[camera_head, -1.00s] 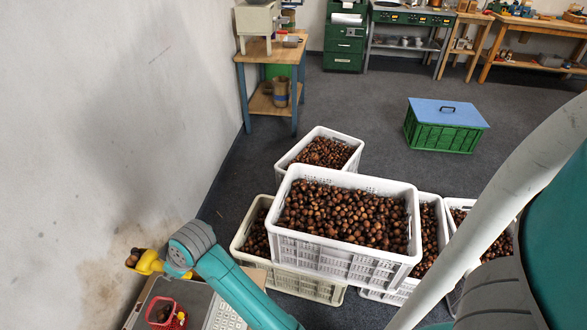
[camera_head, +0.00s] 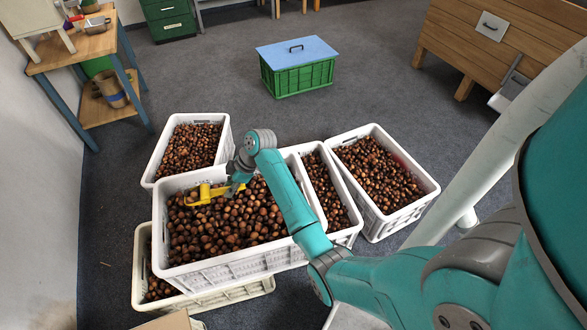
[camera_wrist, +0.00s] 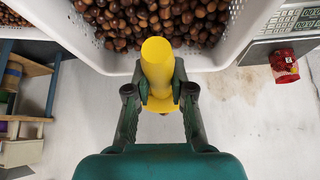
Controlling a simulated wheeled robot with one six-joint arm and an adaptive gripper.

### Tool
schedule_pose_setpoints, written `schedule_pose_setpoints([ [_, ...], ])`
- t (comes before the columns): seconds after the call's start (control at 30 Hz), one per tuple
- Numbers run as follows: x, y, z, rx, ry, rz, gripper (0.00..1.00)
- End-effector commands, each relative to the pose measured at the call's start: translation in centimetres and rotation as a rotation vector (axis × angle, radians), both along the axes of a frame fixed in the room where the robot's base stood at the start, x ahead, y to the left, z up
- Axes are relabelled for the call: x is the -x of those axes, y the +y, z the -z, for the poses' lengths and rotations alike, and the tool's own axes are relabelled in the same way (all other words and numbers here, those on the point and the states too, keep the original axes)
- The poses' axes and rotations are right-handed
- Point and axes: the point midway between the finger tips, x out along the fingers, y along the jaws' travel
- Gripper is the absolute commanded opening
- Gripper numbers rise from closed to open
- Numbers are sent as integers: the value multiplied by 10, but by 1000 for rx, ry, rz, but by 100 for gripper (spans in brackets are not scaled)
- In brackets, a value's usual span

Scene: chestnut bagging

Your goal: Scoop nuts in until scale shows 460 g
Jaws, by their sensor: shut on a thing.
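My gripper (camera_head: 236,186) is shut on a yellow scoop (camera_head: 205,194) over the top white crate (camera_head: 232,268) full of brown nuts. In the head view the scoop lies low at the nuts, near the left side; I cannot tell how deep it sits or whether it holds nuts. In the wrist view my gripper (camera_wrist: 160,98) clasps the scoop (camera_wrist: 157,62), which points toward the nuts (camera_wrist: 150,20). A scale (camera_wrist: 287,22) shows partly at the right, its reading not legible. A red container (camera_wrist: 284,66) is beside it. Neither shows in the head view now.
More crates of nuts stand around the top crate: one behind (camera_head: 150,162), one at right (camera_head: 392,222), one below (camera_head: 140,270). A green crate with a blue lid (camera_head: 297,77) stands beyond on open grey floor. A wooden bench (camera_head: 98,45) is at the upper left.

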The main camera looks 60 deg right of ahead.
Motion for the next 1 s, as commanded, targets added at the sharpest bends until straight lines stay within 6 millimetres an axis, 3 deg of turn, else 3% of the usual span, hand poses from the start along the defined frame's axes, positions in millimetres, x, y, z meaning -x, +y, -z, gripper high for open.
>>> schedule_pose_setpoints([
  [0.03,7,-26,5,-3,2,-43,0],
  [0.3,68,-138,33,-3,3,-373,0],
  [0.5,124,-199,42,-3,2,-579,0],
  [0.7,158,-226,44,-1,1,-685,0],
  [1.0,164,-227,44,70,32,-711,0],
])
